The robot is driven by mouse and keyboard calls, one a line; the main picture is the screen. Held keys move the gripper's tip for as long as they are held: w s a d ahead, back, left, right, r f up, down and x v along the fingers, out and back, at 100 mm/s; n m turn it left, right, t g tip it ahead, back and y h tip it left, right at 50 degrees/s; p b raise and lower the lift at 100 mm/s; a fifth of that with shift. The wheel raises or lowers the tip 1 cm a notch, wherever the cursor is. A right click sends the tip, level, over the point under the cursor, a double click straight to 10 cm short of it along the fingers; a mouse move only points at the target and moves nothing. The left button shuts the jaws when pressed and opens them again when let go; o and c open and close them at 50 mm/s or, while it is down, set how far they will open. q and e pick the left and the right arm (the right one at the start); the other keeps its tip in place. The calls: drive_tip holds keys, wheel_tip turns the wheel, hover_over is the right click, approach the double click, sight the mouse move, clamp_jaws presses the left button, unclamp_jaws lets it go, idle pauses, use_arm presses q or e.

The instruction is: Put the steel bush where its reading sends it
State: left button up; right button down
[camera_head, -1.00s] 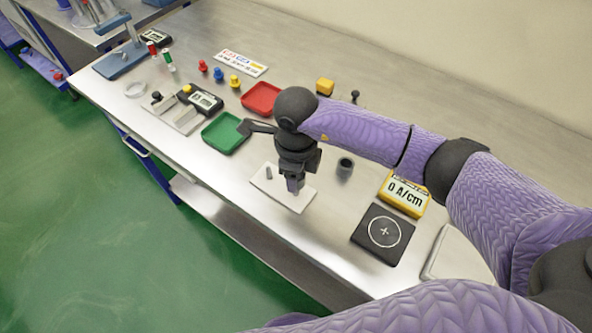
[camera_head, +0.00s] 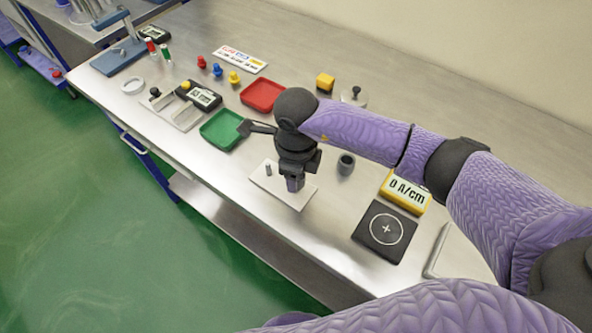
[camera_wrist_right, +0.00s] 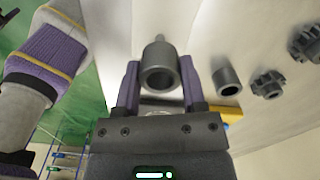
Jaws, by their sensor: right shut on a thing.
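The steel bush (camera_wrist_right: 160,66), a grey hollow cylinder, sits between the purple fingers of my right gripper (camera_wrist_right: 159,88) in the wrist view. The fingers are shut on it, its open end facing the camera. In the head view my right gripper (camera_head: 294,186) points down over the front part of a white plate (camera_head: 283,196) with a small grey pin (camera_head: 268,168). The fingers mostly hide the bush there; contact with the plate cannot be told. My left gripper is not seen.
A grey hollow cylinder (camera_head: 346,164) stands right of the gripper. Green (camera_head: 222,130) and red (camera_head: 263,96) trays lie beyond, left. A gauge (camera_head: 200,96) with a display, coloured pegs (camera_head: 217,70) and a label card (camera_head: 239,60) are farther off.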

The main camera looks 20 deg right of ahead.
drive_tip(key=shift+f, duration=0.25)
use_arm(q)
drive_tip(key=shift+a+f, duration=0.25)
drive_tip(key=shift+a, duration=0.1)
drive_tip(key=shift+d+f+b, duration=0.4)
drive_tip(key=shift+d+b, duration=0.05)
drive_tip(key=shift+b, duration=0.15)
use_arm(e)
drive_tip(key=shift+f, duration=0.55)
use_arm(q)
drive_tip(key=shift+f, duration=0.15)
use_arm(e)
drive_tip(key=shift+f, duration=0.2)
use_arm(q)
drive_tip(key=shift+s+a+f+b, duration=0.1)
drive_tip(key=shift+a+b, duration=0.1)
drive_tip(key=shift+b, duration=0.1)
use_arm(e)
drive_tip(key=shift+f, duration=0.1)
drive_tip(key=shift+f, duration=0.15)
use_arm(q)
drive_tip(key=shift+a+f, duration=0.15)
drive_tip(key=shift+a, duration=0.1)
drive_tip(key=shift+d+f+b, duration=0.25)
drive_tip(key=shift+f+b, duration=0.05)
drive_tip(key=shift+b, duration=0.1)
use_arm(e)
drive_tip(key=shift+f, duration=0.35)
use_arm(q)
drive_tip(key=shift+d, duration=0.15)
